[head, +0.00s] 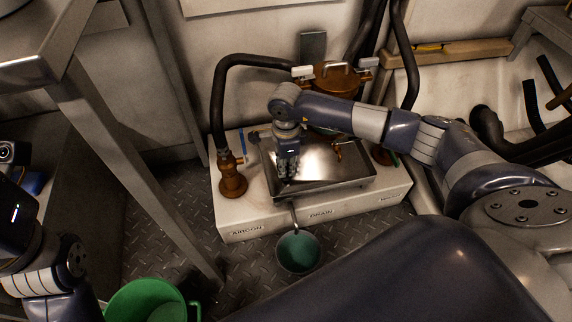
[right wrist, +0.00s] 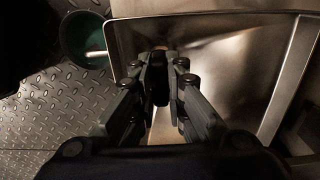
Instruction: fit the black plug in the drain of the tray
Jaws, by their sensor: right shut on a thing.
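The metal tray (head: 345,183) sits on the white plinth. My right gripper (head: 287,176) points down into the tray's left front part. In the right wrist view, my right gripper (right wrist: 160,72) is shut on the black plug (right wrist: 159,85), a small dark piece between the fingertips. The tray (right wrist: 215,27) spreads below and around it there. The drain hole is not visible; the fingers and plug may cover it. I cannot tell whether the plug touches the tray floor. My left wrist shows at the left edge, with its gripper's fingers out of view.
A teal bucket (head: 298,252) stands under the thin drain pipe (head: 293,212) at the plinth's front (head: 320,219). A green bucket (head: 146,301) is nearer. A black hose (head: 219,105) on a brass fitting (head: 231,178) rises left of the tray. A copper vessel (head: 336,80) stands behind.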

